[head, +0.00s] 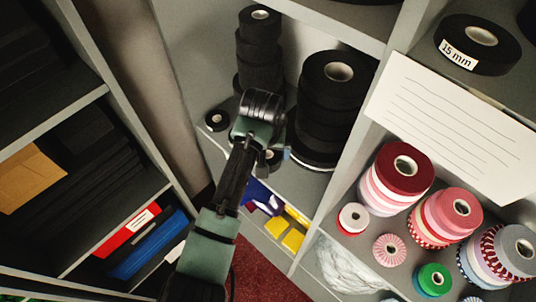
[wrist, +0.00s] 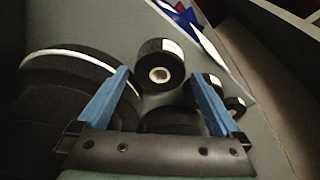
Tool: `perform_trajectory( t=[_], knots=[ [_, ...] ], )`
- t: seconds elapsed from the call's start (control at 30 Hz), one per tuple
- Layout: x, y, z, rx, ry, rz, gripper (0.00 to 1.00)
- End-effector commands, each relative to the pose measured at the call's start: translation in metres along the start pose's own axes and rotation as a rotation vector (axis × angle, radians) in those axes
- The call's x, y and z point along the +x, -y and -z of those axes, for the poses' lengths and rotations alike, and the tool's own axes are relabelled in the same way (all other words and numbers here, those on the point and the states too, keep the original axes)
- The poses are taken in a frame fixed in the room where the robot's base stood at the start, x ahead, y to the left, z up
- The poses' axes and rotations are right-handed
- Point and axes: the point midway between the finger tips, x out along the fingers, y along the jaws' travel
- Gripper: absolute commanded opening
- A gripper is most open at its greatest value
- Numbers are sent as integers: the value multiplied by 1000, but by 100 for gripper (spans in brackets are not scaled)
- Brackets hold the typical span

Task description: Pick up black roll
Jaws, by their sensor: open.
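Several black rolls stand on the grey shelf, and the task does not say which one is meant. In the wrist view, a small black roll (wrist: 160,66) with a pale core lies just beyond and between the fingertips. My gripper (wrist: 158,78) has its two blue fingers spread, with nothing seen held. Another black roll (wrist: 172,121) is partly hidden behind the gripper's bar. In the head view, my gripper (head: 278,153) reaches down between two black stacks, its fingers mostly hidden by my wrist. A small black roll (head: 270,159) shows partly beside it.
A wide black stack (head: 328,100) stands close on the right; a narrower stack (head: 260,50) stands behind. A small black roll (head: 217,120) lies left. In the wrist view, two small rolls (wrist: 213,83) (wrist: 235,105) sit by the right finger. A divider (head: 345,150) borders coloured ribbon rolls.

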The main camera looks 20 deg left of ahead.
Motion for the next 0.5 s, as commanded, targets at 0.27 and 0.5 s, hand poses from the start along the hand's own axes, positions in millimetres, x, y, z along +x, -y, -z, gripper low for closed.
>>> perform_trajectory(
  t=[0.27, 0.5],
  knots=[
    [28, 1, 3, 1, 1, 2, 100],
    [33, 0, 3, 0, -1, 1, 100]
  ],
)
